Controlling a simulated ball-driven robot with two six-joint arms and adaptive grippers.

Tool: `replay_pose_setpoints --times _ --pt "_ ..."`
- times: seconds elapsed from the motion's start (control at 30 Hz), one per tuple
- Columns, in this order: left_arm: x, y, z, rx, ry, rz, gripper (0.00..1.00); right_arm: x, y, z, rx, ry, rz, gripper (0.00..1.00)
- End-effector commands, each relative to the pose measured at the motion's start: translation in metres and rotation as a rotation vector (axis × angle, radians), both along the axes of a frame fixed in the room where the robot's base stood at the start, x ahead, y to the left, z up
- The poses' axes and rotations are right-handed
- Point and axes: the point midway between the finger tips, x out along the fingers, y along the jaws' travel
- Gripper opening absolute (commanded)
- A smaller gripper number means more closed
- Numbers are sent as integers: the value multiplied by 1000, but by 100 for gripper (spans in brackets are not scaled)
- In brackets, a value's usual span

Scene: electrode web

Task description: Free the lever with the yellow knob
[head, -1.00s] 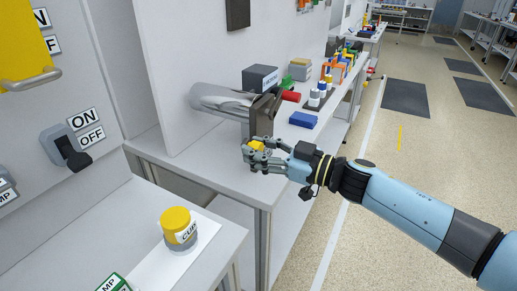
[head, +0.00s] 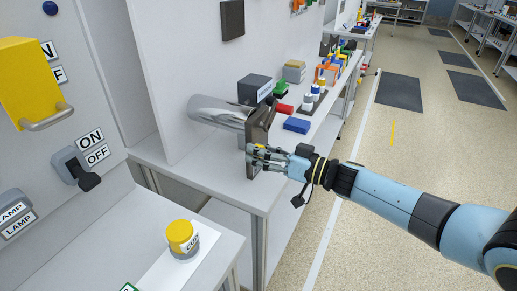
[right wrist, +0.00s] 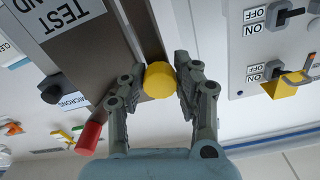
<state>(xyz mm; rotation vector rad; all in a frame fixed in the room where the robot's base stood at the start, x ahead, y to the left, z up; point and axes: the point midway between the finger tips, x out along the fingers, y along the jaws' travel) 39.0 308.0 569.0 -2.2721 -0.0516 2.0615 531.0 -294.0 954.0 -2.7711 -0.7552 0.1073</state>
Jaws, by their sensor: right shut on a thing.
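The yellow knob (right wrist: 159,80) sits between the two fingers of my right gripper (right wrist: 157,88) in the right wrist view, against a dark grey plate-like lever (right wrist: 105,45). My right gripper (head: 256,158) reaches in from the right in the head view and is shut on the knob, which its fingers mostly hide there. The dark plate (head: 262,124) stands upright at the end of a shiny metal cylinder (head: 217,111) that comes out of the wall panel. I cannot tell what holds the lever. My left gripper is not in view.
A dark box (head: 255,89), a blue block (head: 297,125) and a red cylinder (head: 284,109) are on the bench behind the plate. A yellow-lidded jar (head: 182,238) stands on the nearer bench. The floor aisle at right is clear.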

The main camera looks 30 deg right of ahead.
Motion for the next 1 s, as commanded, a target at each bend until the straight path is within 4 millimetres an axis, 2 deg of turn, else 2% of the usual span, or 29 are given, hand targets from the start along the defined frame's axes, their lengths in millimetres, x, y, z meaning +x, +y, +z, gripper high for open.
replay_pose_setpoints --times 0.13,0.17,0.33,0.67,0.77,1.0 --pt "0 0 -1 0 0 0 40 1 -1 0 2 -1 -2 0" --pt "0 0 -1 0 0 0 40 1 -1 1 2 -1 -2 31" --pt "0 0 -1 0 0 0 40 0 0 0 1 -1 -2 53" --pt "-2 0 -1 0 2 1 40 -4 -2 -1 -1 0 -1 53" --pt "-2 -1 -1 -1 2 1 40 -14 -9 -1 -2 0 -1 53" --pt "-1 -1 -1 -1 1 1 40 -61 -36 -1 -4 3 0 53"
